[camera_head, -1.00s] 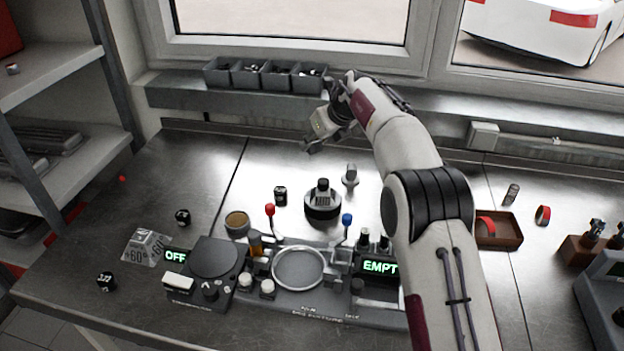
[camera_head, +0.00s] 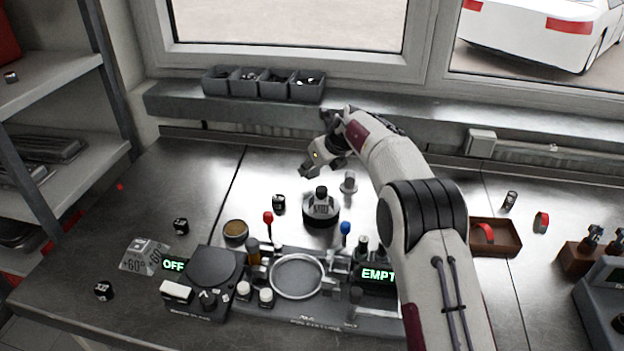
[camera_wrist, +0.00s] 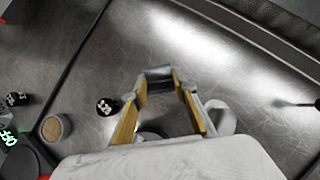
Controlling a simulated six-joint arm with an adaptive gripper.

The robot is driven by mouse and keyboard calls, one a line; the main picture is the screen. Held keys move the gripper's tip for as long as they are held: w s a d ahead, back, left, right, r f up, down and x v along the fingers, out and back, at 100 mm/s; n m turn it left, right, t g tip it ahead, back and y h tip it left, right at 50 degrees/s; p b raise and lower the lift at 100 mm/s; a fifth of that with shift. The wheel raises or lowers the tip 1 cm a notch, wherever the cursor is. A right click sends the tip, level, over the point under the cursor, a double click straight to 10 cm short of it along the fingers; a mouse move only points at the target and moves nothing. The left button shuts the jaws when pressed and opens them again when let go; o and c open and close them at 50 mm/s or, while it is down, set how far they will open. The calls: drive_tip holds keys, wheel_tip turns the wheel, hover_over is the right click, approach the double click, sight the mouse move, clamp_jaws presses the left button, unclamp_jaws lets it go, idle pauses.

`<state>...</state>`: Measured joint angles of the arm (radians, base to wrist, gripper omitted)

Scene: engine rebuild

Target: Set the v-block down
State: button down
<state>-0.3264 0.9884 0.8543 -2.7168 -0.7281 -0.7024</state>
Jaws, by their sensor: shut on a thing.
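My gripper (camera_head: 312,166) is over the back middle of the metal bench, above and behind the dark round part with a knob (camera_head: 320,206). In the wrist view its yellow-lined fingers (camera_wrist: 160,88) are shut on a small grey piece, which I take to be the v-block (camera_wrist: 158,72). The piece sits between the fingertips and its shape is partly hidden by them. In the head view it is too small to make out clearly. It appears held above the bench, though the exact gap is hard to tell.
A fixture with a round ring (camera_head: 297,276), red lever (camera_head: 268,218) and blue lever (camera_head: 345,228) stands at the front. A small grey post (camera_head: 348,183) is close right of the gripper. Bins (camera_head: 263,84) line the sill. Bench left of the gripper is mostly clear.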

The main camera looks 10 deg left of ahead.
sight(314, 176)
drive_tip(key=shift+f, duration=0.2)
drive_tip(key=shift+f, duration=1.8)
drive_tip(key=shift+f, duration=0.15)
drive_tip(key=c, duration=1.6)
unclamp_jaws()
drive_tip(key=shift+v, duration=6.1)
